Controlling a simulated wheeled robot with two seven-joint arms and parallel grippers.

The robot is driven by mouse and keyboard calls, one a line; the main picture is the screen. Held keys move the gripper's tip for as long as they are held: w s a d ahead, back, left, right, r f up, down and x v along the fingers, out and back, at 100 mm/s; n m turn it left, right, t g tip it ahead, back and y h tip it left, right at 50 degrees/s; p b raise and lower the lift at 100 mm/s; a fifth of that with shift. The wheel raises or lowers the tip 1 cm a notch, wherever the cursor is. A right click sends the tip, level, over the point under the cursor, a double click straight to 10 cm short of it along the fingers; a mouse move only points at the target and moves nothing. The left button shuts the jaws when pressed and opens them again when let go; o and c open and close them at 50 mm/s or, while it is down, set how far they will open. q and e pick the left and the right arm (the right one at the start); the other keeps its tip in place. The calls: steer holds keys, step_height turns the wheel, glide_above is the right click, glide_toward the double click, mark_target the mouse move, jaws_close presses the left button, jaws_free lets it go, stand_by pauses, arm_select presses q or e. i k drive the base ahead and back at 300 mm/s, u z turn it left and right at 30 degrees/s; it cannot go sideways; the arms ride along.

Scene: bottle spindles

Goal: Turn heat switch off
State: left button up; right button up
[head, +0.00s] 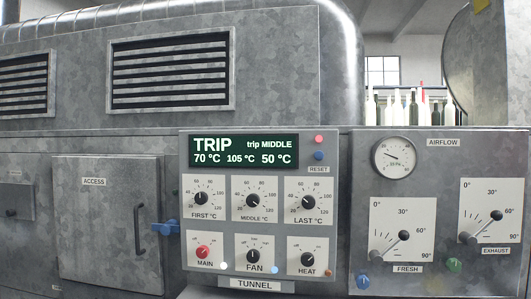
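The heat switch (307,260) is a small black rotary knob on a white plate labelled HEAT, at the lower right of the tunnel control panel (232,273). Its pointer is too small to read with certainty. A small dull brown-orange lamp (328,273) sits at its lower right. To its left are the black fan knob (253,256) and the red main knob (203,252). Neither of my grippers is in view, and nothing covers the heat switch.
Three temperature dials, including LAST (308,202), sit above the switches. A blue latch (166,227) sticks out left of the panel beside the access door (108,222). The airflow panel (430,180) with levers and small knobs adjoins on the right. Bottles (398,108) stand behind.

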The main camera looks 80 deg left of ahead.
mark_target(308, 260)
steer(key=u, duration=2.25)
